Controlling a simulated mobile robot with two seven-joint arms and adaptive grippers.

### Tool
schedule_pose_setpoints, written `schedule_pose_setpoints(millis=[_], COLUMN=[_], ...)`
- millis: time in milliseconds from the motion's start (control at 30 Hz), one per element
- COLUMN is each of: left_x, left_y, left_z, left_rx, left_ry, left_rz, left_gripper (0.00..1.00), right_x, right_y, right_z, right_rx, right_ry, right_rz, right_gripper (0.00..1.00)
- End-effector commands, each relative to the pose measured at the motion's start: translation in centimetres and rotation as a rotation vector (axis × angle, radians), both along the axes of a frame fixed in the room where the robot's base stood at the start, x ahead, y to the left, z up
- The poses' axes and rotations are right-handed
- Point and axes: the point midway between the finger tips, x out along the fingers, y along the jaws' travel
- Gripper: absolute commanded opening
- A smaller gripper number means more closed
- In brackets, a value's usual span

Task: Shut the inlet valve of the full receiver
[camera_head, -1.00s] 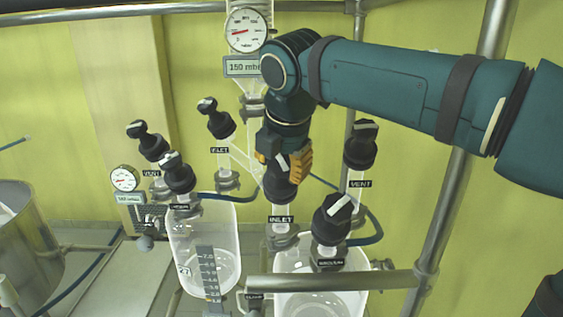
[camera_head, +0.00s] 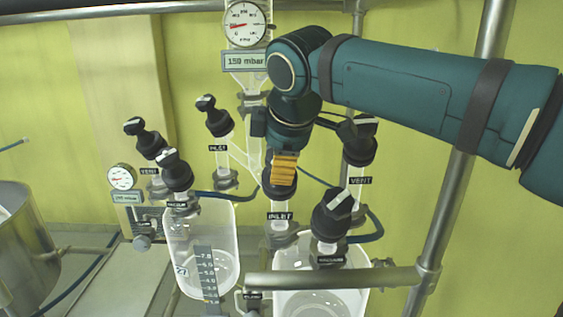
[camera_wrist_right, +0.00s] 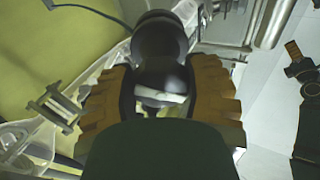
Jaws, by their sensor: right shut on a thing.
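My right gripper (camera_head: 283,168) points down and is shut on the dark handle of the right-hand inlet valve (camera_head: 277,190), above its INLET label. In the right wrist view, the fingers (camera_wrist_right: 160,90) sit on both sides of the handle, whose pale stripe (camera_wrist_right: 160,97) lies across between them. The right glass receiver (camera_head: 320,285) stands below, partly hidden by a rail. The left glass receiver (camera_head: 200,240) has a level scale, and its own inlet valve (camera_head: 213,118) stands free. I cannot clearly read either liquid level. My left gripper is not in view.
Vent valves stand at the left (camera_head: 147,138) and right (camera_head: 360,145). Vacuum valves (camera_head: 175,172) (camera_head: 331,215) rise close by. A metal rail (camera_head: 340,281) crosses in front of the right receiver. A pressure gauge (camera_head: 245,24) hangs above; a steel post (camera_head: 455,190) stands right.

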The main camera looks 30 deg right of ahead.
Motion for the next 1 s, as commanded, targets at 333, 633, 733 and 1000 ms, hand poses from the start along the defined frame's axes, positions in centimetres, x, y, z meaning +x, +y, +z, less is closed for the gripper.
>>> schedule_pose_setpoints(millis=[333, 633, 733, 1000], left_x=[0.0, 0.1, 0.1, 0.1], left_y=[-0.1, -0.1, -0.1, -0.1], left_z=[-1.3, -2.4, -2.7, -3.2], left_rx=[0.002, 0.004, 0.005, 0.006], left_ry=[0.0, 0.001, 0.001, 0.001], left_rz=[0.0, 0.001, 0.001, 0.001], left_gripper=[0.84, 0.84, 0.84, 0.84], right_x=[-0.1, -0.1, -0.1, -0.1], right_y=[0.0, 0.1, 0.1, 0.2], right_z=[-0.1, -0.1, -0.1, -0.1], right_rx=[0.139, 0.26, 0.296, 0.376], right_ry=[-0.089, -0.163, -0.185, -0.234], right_rz=[-0.284, -0.528, -0.603, -0.766], right_gripper=[0.16, 0.16, 0.16, 0.16])
